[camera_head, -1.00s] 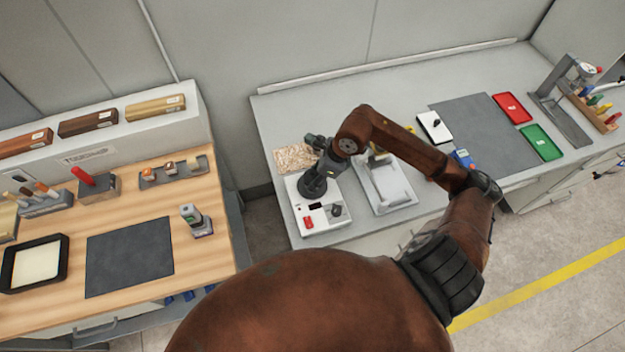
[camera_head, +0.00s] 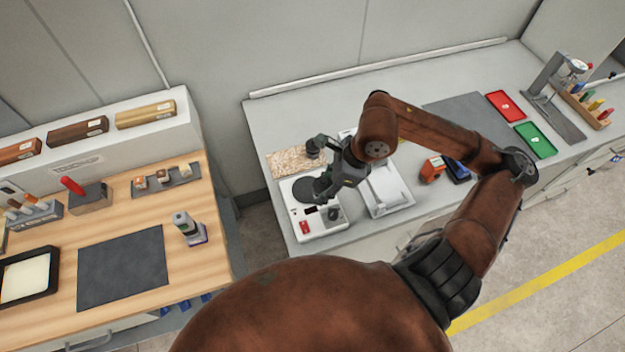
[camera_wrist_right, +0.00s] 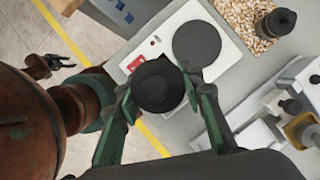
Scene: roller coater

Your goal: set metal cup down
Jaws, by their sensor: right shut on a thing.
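The metal cup (camera_wrist_right: 158,85) shows in the right wrist view as a dark round shape, seen from above, between the two fingers of my right gripper (camera_wrist_right: 160,92). The gripper is shut on it. The cup hangs over the front part of a white device with a dark round plate (camera_wrist_right: 197,45); I cannot tell the gap below it. In the head view my right gripper (camera_head: 328,182) is beside the plate (camera_head: 304,190), and the cup is hard to make out against the dark fingers. My left gripper (camera_wrist_right: 50,66) shows small at the left of the wrist view, with its fingers apart.
A dark knobbed cylinder (camera_head: 314,147) stands on the speckled mat (camera_head: 285,163) behind the device. A white balance-like unit (camera_head: 390,190) stands close on the right. The grey mat (camera_head: 455,112) further right has bare room. A wooden bench (camera_head: 210,255) is at left.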

